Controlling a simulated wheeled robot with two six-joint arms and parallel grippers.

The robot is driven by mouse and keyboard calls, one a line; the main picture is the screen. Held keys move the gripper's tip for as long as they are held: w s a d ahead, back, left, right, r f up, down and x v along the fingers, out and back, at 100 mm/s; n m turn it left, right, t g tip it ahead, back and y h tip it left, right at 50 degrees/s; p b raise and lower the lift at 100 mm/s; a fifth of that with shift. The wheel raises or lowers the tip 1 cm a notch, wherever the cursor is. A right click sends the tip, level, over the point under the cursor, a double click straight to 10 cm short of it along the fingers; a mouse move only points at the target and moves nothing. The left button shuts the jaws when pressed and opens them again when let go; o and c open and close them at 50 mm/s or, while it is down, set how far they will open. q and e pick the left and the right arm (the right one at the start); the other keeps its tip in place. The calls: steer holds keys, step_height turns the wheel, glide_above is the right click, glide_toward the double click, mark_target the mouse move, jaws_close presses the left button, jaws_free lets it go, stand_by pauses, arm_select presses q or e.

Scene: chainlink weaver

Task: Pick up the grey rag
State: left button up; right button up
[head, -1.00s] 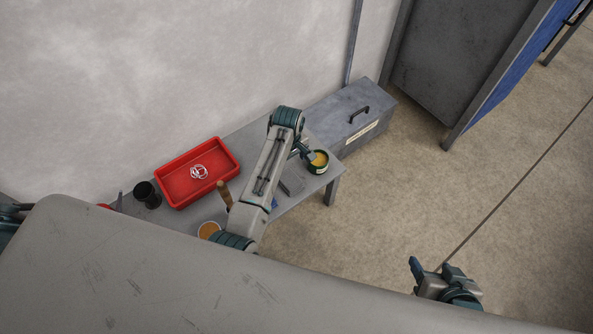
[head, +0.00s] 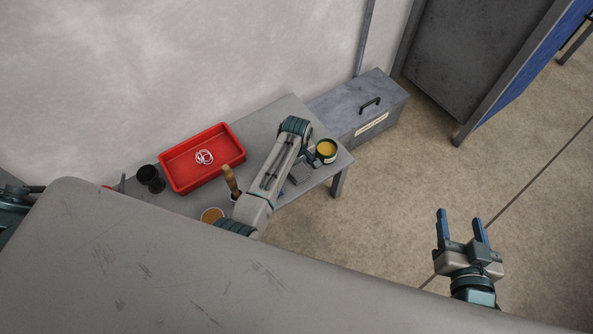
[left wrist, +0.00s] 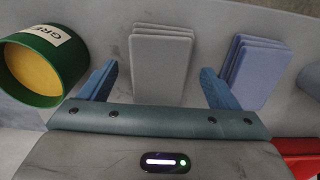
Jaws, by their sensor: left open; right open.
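The grey rag (left wrist: 161,62) is a folded stack lying flat on the table. In the left wrist view it lies ahead of and between the two blue fingertips of my left gripper (left wrist: 158,72). The gripper is open and I cannot tell whether it touches the rag. In the head view the rag (head: 300,173) shows as a small grey patch beside my left wrist, partly hidden by the arm. My right gripper (head: 460,218) is open and empty, over the bare floor to the right of the table.
A folded blue rag (left wrist: 257,70) lies right of the grey one. A green can with yellow contents (left wrist: 42,68) stands close on the left. A red tray (head: 178,180), a black cup (head: 150,178) and a wooden handle (head: 230,180) are further left. A grey chest (head: 345,112) stands behind.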

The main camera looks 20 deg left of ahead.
mark_target(297, 168)
arm_select(q)
steer(key=shift+f, duration=0.15)
arm_select(e)
steer(key=shift+w+r, duration=0.15)
steer(key=shift+r, duration=0.1)
arm_select(q)
steer(key=shift+c, duration=0.4)
steer(key=c, duration=1)
steer(key=shift+r, duration=0.25)
step_height(297, 168, up, 3)
steer(key=shift+r+p, duration=0.2)
steer(key=shift+p, duration=0.65)
steer(key=s+d+r+p, duration=0.1)
steer(key=s+d+p, duration=0.1)
steer(key=s, duration=1.3)
steer(key=shift+s+p, duration=0.4)
steer(key=shift+p, duration=0.25)
arm_select(e)
steer(key=s+f+g, duration=0.5)
steer(key=s+g, duration=0.3)
steer(key=shift+d+f+n+h, duration=0.3)
steer(key=shift+d+f+n, duration=0.05)
steer(key=shift+n, duration=0.05)
